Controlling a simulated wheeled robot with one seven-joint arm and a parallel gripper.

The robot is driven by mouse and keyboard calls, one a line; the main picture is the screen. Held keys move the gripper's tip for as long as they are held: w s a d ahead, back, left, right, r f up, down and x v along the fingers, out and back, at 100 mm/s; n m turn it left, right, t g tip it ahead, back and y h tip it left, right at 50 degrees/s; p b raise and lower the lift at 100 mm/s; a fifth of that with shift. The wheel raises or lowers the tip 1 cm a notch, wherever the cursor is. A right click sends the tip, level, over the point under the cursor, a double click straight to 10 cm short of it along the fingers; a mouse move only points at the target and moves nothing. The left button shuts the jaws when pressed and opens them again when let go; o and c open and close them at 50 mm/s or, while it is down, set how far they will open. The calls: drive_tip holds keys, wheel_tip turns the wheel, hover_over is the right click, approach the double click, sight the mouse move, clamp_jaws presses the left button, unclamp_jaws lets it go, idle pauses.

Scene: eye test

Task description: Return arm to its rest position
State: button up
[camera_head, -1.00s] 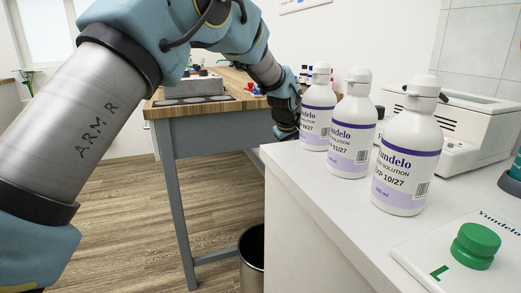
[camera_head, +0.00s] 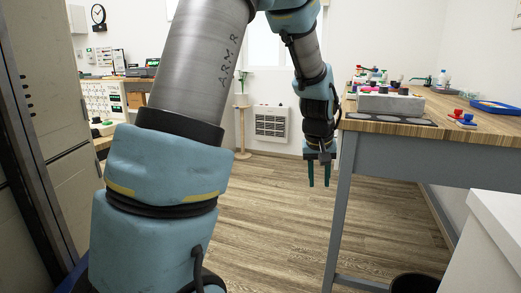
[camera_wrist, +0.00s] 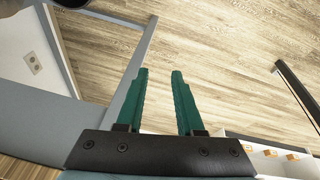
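My gripper (camera_head: 319,184) hangs at the end of my arm, just left of the wooden-topped workbench (camera_head: 440,127), with its green fingers pointing down. In the wrist view the two green fingers of my gripper (camera_wrist: 160,72) stand apart with nothing between them. Only bare wood floor shows beyond the tips. My arm rises at the left of the head view and bends over and down to the gripper.
The workbench's grey leg (camera_head: 339,215) is close to the right of my gripper. A white counter (camera_head: 490,245) and a dark bin (camera_head: 414,283) are at lower right. A tall cabinet (camera_head: 40,130) stands at the left. The wood floor (camera_head: 265,230) between is clear.

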drive_tip(key=s+a+f+g+y, duration=0.1)
drive_tip(key=s+a, duration=0.3)
drive_tip(key=a, duration=0.4)
drive_tip(key=s+a+f+n, duration=0.1)
drive_tip(key=s+a, duration=0.4)
drive_tip(key=a, duration=0.3)
drive_tip(key=s+a+g+y, duration=0.1)
drive_tip(key=s+a, duration=0.3)
drive_tip(key=a, duration=0.4)
wheel_tip(320, 180, up, 20)
drive_tip(key=p, duration=2)
drive_tip(key=shift+r+p, duration=0.15)
drive_tip(key=shift+p, duration=0.15)
drive_tip(key=shift+o, duration=0.4)
drive_tip(key=shift+w, duration=0.1)
